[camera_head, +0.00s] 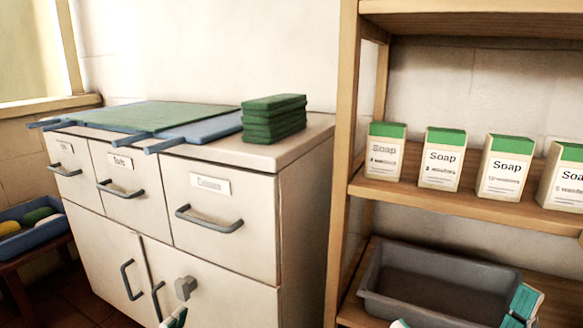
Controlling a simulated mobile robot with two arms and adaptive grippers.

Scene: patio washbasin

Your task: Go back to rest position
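Only teal-and-white fingertips of my grippers show along the bottom edge. My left gripper (175,318) is just in view in front of the cabinet's lower doors, mostly cut off by the frame, so its opening cannot be judged. My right gripper (461,314) shows two fingertips far apart, one low at the bottom edge and one further right. They are in front of the grey tub on the lower shelf. Nothing is seen held between them. Both arms are out of view.
A cream cabinet (225,262) carries a green mat (150,115), blue boards and a stack of green blocks (273,118). A wooden shelf (400,196) holds several soap boxes (442,158); a grey tub (375,300) sits below. A blue tray (45,238) is at left.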

